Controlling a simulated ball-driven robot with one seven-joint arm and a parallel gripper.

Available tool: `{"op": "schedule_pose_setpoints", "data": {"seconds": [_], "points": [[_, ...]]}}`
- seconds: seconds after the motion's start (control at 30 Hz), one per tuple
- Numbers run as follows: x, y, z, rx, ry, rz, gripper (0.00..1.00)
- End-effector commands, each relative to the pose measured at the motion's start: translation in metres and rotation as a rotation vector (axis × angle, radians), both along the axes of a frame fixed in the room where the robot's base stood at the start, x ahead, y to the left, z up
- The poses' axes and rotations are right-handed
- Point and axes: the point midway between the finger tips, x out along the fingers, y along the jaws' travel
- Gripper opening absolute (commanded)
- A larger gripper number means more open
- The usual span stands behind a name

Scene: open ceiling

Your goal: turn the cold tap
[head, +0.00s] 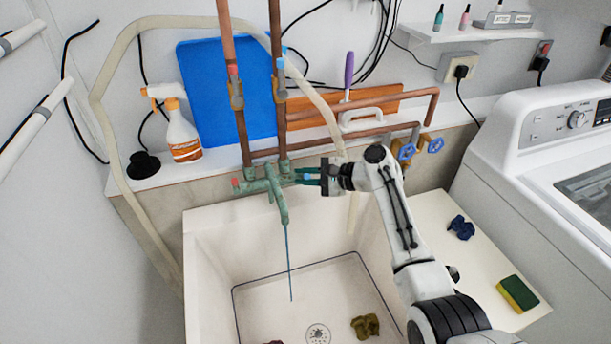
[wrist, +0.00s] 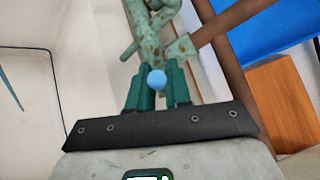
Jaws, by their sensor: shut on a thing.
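A green, weathered copper tap (head: 272,187) is on the back wall over the sink. Its left end carries a red mark, and a thin blue stream (head: 289,265) runs from its spout into the sink. My gripper (head: 308,177) reaches in from the right, at the tap's right side. In the wrist view the teal fingers of my gripper (wrist: 157,82) are closed on the cold tap, whose blue round end (wrist: 156,80) shows between them. The tap body (wrist: 150,35) lies just beyond the fingertips. The fingers hide most of the cold handle.
The white sink (head: 215,260) holds an olive cloth (head: 366,326) and a drain (head: 318,334). Copper pipes (head: 233,80) rise above the tap. Blue valve wheels (head: 406,151) sit to the right. A spray bottle (head: 180,130) stands left, a washing machine (head: 540,140) right.

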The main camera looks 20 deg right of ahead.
Motion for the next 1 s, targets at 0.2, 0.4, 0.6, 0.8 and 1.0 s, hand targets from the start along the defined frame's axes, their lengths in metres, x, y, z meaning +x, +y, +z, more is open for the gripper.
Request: {"op": "schedule_pose_setpoints", "data": {"seconds": [0.2, 0.4, 0.6, 0.8, 1.0], "points": [[0.0, -0.001, 0.0, -0.001, 0.0, -0.001, 0.37], [0.0, 0.0, 0.0, 0.0, 0.0, 0.0, 0.37], [-0.007, -0.009, 0.003, 0.001, -0.001, -0.001, 0.37], [-0.03, -0.035, 0.013, 0.0, -0.002, -0.003, 0.37], [-0.053, -0.061, 0.025, -0.001, -0.001, -0.003, 0.37]]}}
